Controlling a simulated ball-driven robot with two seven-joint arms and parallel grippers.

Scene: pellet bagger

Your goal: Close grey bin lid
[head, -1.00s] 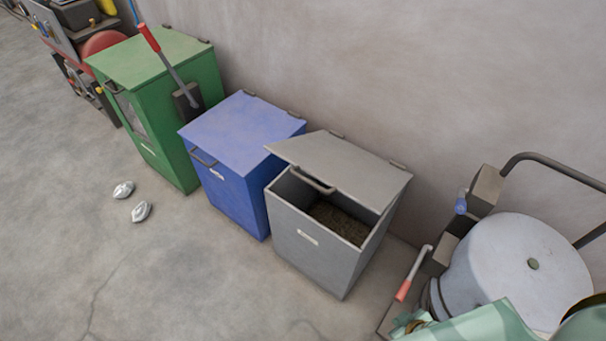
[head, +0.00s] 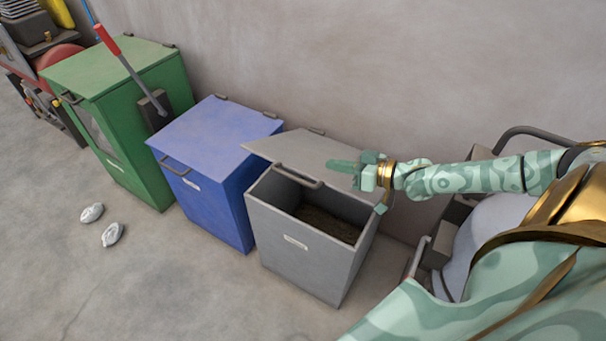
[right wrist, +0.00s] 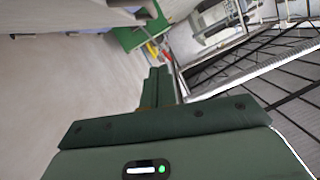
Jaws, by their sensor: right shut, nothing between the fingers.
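The grey bin (head: 300,252) stands against the wall with its front label facing me. Its grey lid (head: 290,150) is partly raised, hinged at the wall side, with a handle (head: 298,178) on its front edge. Dark pellets (head: 325,222) show inside through the gap. My right gripper (head: 334,166) is shut and empty, over the right part of the lid in the head view; I cannot tell if it touches it. Its shut fingers also show in the right wrist view (right wrist: 158,82). My left gripper is not in view.
A blue bin (head: 215,140) with a closed lid stands just left of the grey one. A green bin (head: 115,70) with a red-handled lever (head: 108,40) is farther left. A whitish drum (head: 485,225) stands at right behind my arm. Two silvery lumps (head: 112,234) lie on open floor.

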